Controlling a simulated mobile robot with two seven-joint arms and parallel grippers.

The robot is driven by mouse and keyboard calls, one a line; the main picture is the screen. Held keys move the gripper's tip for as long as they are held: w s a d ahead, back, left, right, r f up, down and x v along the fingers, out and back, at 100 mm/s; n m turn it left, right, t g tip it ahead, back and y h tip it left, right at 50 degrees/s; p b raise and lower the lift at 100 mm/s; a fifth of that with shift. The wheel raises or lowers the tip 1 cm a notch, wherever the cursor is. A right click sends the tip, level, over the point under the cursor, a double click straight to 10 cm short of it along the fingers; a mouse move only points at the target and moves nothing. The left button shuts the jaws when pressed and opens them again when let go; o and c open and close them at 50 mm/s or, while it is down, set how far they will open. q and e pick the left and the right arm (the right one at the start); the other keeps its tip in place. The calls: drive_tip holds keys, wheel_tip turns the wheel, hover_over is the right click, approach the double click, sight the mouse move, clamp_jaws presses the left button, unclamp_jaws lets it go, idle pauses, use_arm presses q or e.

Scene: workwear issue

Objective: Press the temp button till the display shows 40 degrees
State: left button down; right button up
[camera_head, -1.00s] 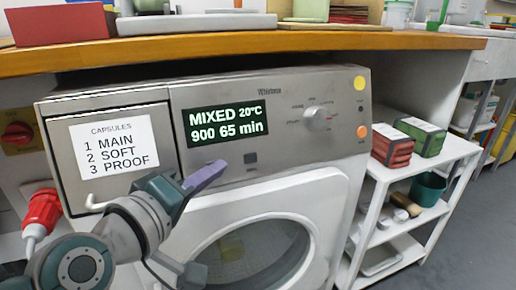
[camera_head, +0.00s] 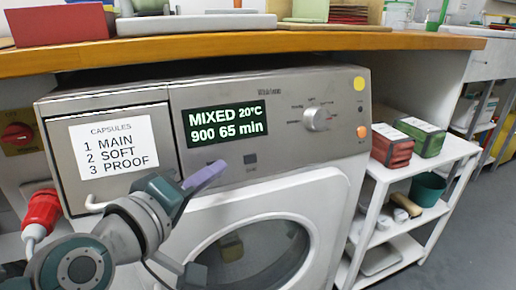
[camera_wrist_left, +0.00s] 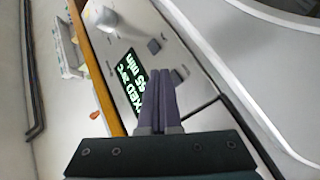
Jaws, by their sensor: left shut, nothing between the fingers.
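The washing machine display (camera_head: 227,122) reads MIXED 20°C, 900, 65 min. A dark square button (camera_head: 250,158) is on the panel below the display; its small label is too blurred to read. It also shows in the left wrist view (camera_wrist_left: 154,46). My left gripper (camera_head: 222,167) is shut and empty, its purple fingers pointing at the panel below the display, left of that button. The fingers cover part of the panel there, and I cannot tell whether the tips touch it. In the left wrist view the fingers (camera_wrist_left: 165,72) partly cover the display (camera_wrist_left: 130,80). My right gripper is not in view.
The capsule drawer (camera_head: 112,145) with a white label is left of the display. A round knob (camera_head: 317,118) is to the right. A wooden worktop (camera_head: 250,45) overhangs the machine. A white shelf rack (camera_head: 440,160) with boxes stands at the right.

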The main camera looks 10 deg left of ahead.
use_arm(q)
drive_tip(key=shift+a, duration=0.1)
idle(0.5)
drive_tip(key=shift+w+a+f+b, duration=0.1)
drive_tip(key=shift+w+a+b, duration=0.05)
drive_tip(key=shift+w+b, duration=0.2)
drive_tip(key=shift+w+a+f, duration=0.15)
drive_tip(key=shift+w+a, duration=0.05)
drive_tip(key=shift+w, duration=0.05)
idle(0.6)
drive_tip(key=shift+s, duration=0.1)
drive_tip(key=shift+s+d+r+p, duration=0.25)
drive_tip(key=shift+s+d+p, duration=0.15)
drive_tip(key=shift+s+p, duration=0.1)
idle(0.4)
drive_tip(key=s+d+p, duration=0.1)
drive_tip(key=s+r+p, duration=0.1)
drive_tip(key=s+d+p, duration=0.1)
drive_tip(key=s, duration=0.1)
drive_tip(key=shift+d+r+p, duration=0.25)
drive_tip(key=shift+d+p, duration=0.1)
